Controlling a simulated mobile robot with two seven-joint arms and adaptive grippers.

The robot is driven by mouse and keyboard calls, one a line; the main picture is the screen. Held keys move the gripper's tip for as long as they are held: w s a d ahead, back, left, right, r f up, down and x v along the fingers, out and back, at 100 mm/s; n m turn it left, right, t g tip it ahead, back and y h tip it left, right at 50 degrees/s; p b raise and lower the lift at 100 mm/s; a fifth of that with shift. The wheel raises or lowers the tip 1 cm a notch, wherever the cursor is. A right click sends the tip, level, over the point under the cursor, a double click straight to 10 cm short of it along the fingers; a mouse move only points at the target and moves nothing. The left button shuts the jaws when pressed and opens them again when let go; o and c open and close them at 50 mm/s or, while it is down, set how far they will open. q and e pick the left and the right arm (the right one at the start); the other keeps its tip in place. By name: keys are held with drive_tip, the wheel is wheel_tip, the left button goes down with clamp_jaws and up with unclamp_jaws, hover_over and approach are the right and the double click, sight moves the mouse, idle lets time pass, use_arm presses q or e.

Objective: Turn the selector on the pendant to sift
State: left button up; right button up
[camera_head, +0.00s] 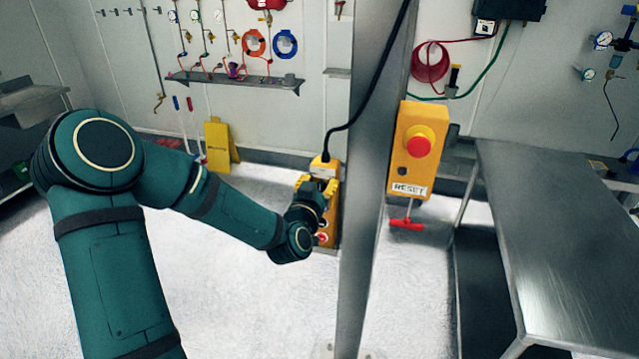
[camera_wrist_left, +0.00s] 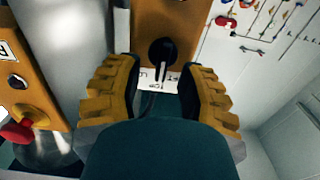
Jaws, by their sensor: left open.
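The yellow pendant (camera_head: 326,168) hangs on a black cable beside the steel post; my left gripper (camera_head: 314,189) is in front of it and hides much of its face. A red button shows low on the pendant. In the left wrist view, the pendant (camera_wrist_left: 200,22) fills the top middle, with a black selector knob (camera_wrist_left: 161,50) on a white label plate. The label is too small to read. My left gripper (camera_wrist_left: 160,66) is open, one yellow finger on each side of the knob, with gaps visible. Whether the fingertips touch the pendant cannot be told. My right gripper is out of view.
The steel post (camera_head: 372,180) stands just right of the pendant. A yellow reset box (camera_head: 405,172) with a red emergency button (camera_head: 419,143) is mounted right of it. A steel table (camera_head: 570,230) stands at the right.

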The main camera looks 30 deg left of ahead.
use_arm(q)
clamp_jaws()
idle(0.4)
drive_tip(key=n+b, duration=0.2)
drive_tip(key=a+n+b, duration=0.1)
drive_tip(key=n+b, duration=0.2)
drive_tip(key=shift+s+f, duration=0.1)
drive_tip(key=shift+f, duration=0.05)
drive_tip(key=shift+a+n+b, duration=0.1)
drive_tip(key=shift+n+b, duration=1.65)
drive_tip(key=shift+n, duration=0.25)
